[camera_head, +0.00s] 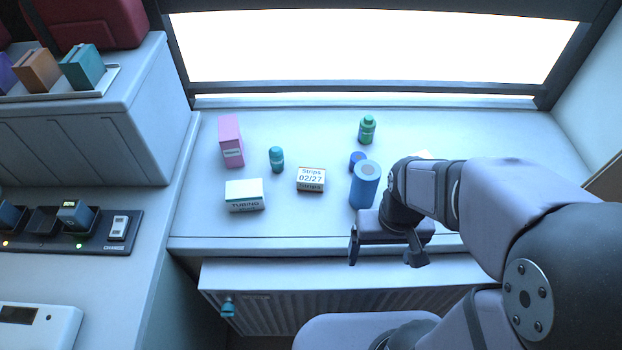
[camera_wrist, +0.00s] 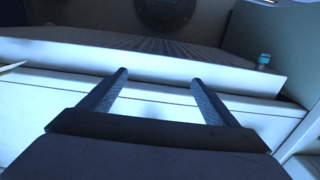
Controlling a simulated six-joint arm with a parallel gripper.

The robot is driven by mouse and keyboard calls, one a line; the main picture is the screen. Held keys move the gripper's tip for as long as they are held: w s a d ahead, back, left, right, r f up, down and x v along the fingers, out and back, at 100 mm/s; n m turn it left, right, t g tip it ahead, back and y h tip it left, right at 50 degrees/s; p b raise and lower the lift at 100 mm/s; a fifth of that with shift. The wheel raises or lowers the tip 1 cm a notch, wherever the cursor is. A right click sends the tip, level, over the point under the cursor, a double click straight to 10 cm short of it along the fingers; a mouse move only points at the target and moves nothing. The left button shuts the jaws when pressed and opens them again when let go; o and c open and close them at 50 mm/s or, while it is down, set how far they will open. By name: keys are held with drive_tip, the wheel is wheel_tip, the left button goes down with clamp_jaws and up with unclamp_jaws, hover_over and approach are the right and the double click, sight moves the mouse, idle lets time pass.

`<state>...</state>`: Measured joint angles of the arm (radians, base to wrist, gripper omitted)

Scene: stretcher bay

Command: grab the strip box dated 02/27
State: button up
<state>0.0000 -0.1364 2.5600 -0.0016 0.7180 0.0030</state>
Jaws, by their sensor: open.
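The strip box (camera_head: 311,180) is a small white and brown box with "Strips 02/27" on its top. It lies near the middle of the window shelf (camera_head: 215,220) in the head view. My gripper (camera_head: 384,258) is over the shelf's front edge, to the right of and nearer than the strip box. Its two fingers are apart, with nothing between them. In the wrist view, my gripper (camera_wrist: 160,82) shows the same spread, empty fingers over the white edge. The strip box is not in the wrist view.
A blue cylinder (camera_head: 364,186) stands right of the strip box, with a small blue item (camera_head: 356,160) behind it. A tubing box (camera_head: 244,195) and a teal bottle (camera_head: 276,159) are to the left. A pink box (camera_head: 230,140) and a green bottle (camera_head: 367,129) stand farther back.

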sight(311, 177)
drive_tip(key=w+a+f+t, duration=0.1)
drive_tip(key=w+a+f, duration=0.1)
drive_tip(key=w, duration=0.3)
drive_tip(key=w+a+f+t+y+b, duration=0.1)
drive_tip(key=w+a+f+t, duration=0.1)
drive_tip(key=w+a, duration=0.3)
drive_tip(key=w+a+f+t, duration=0.2)
drive_tip(key=w+a, duration=0.1)
drive_tip(key=w, duration=0.1)
drive_tip(key=shift+w+a+f+m+b, duration=0.3)
drive_tip(key=shift+w+a+f+b, duration=0.05)
drive_tip(key=shift+w, duration=0.05)
drive_tip(key=w+a+f+t, duration=0.1)
drive_tip(key=w, duration=0.1)
drive_tip(key=w+a+t, duration=0.1)
drive_tip(key=w+t, duration=0.1)
drive_tip(key=w+a+f+t+h+b, duration=0.1)
drive_tip(key=w+t, duration=0.1)
drive_tip(key=shift+w+a+f+m, duration=0.15)
drive_tip(key=shift+a+f+m, duration=0.1)
drive_tip(key=shift+f+m, duration=0.15)
drive_tip(key=shift+w+a+r+t+h, duration=0.15)
drive_tip(key=shift+w+t+h, duration=0.3)
drive_tip(key=shift+t, duration=0.45)
drive_tip(key=shift+w+r+t+h+b, duration=0.1)
drive_tip(key=shift+r+t+h+b, duration=0.25)
drive_tip(key=shift+t, duration=0.45)
drive_tip(key=shift+w, duration=0.15)
